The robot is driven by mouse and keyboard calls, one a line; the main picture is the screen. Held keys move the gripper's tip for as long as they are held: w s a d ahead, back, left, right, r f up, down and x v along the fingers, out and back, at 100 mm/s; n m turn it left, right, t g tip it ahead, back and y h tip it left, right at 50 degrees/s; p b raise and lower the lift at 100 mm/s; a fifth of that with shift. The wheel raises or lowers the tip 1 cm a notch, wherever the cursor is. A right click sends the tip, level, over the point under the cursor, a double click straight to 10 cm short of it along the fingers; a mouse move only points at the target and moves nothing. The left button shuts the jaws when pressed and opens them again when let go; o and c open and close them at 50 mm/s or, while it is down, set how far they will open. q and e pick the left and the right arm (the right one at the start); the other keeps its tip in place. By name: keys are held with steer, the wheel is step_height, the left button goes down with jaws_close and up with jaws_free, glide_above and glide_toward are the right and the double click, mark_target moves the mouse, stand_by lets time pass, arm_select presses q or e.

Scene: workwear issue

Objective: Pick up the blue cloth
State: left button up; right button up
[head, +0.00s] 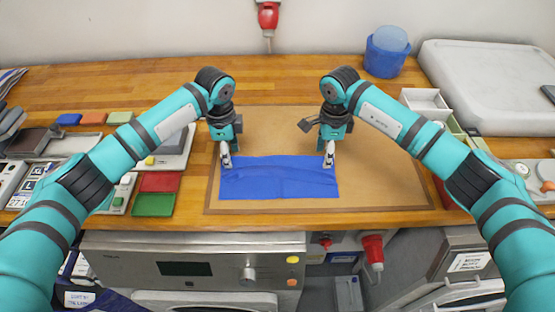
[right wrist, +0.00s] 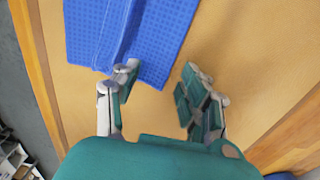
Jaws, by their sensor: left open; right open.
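The blue cloth (head: 280,180) lies flat and spread out on a brown board on the wooden worktop, with a crease or fold line along it. My left gripper (head: 226,160) is open at the cloth's far left corner. My right gripper (head: 328,159) is open at the far right corner. In the right wrist view the cloth (right wrist: 135,38) shows a waffle-like texture, and the right gripper (right wrist: 160,82) has one finger at the cloth's edge and the other over bare board. Nothing is between its fingers except perhaps the edge; contact is unclear.
The brown board (head: 385,185) has free room right of the cloth. Red (head: 160,181) and green (head: 153,204) pieces lie left of it. A blue bucket (head: 385,60) and a white lidded box (head: 485,85) stand at the back right. A control panel (head: 190,268) is below the front edge.

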arm_select(q)
steer(key=shift+f+b, duration=0.65)
arm_select(e)
steer(key=shift+f, duration=0.65)
arm_select(q)
steer(key=shift+r, duration=0.1)
arm_select(e)
steer(key=shift+f, duration=0.1)
arm_select(q)
steer(key=shift+s, duration=0.1)
steer(key=c, duration=0.7)
arm_select(e)
steer(key=c, duration=0.7)
arm_select(q)
jaws_close()
arm_select(e)
steer(key=shift+s+f, duration=0.1)
steer(key=shift+s, duration=0.05)
jaws_close()
arm_select(q)
steer(key=shift+s, duration=0.1)
